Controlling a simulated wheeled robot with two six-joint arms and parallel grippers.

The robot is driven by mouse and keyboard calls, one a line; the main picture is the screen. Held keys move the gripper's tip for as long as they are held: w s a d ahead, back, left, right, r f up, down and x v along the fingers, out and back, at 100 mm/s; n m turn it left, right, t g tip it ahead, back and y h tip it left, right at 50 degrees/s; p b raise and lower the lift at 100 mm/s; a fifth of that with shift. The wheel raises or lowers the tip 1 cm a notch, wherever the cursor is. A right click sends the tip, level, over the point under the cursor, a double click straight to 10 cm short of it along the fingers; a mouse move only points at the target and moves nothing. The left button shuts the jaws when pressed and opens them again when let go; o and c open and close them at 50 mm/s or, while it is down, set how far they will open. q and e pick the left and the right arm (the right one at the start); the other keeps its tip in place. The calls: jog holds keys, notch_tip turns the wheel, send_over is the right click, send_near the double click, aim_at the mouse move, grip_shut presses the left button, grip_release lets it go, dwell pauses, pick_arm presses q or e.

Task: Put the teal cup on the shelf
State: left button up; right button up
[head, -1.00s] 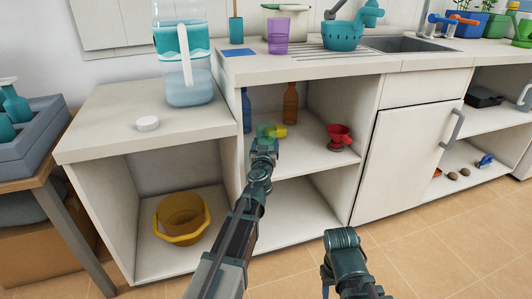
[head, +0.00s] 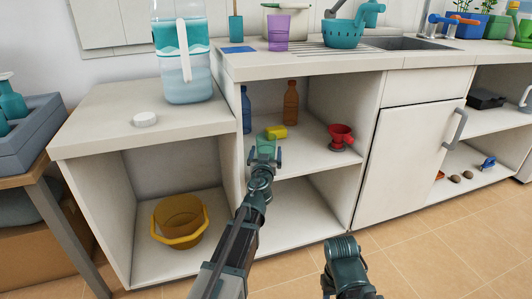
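The teal cup (head: 266,142), see-through and greenish here, stands on the upper shelf (head: 312,157) of the open cabinet, close to the shelf's front edge. My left gripper (head: 265,158) is just in front of the cup. Its two fingers are spread apart, with the cup showing beyond and between them; the gripper looks open and empty. The lower part of the cup is partly hidden by the gripper. Only a link of my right arm shows at the bottom; its gripper is out of view.
A yellow item (head: 277,132) lies right behind the cup. A blue bottle (head: 246,110) and a brown bottle (head: 291,102) stand farther back. A red funnel-like item (head: 340,137) is to the right. The compartment below is empty. A yellow bucket (head: 180,220) sits at left.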

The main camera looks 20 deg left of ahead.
pick_arm(q)
jog(key=shift+r, duration=0.1)
jog(key=shift+r, duration=0.15)
jog(key=s+d, duration=0.2)
jog(key=s, duration=0.9)
jog(key=shift+s+d+p, duration=0.2)
jog(key=shift+s+p, duration=0.15)
jog(key=shift+s, duration=0.05)
jog(key=shift+r, duration=0.1)
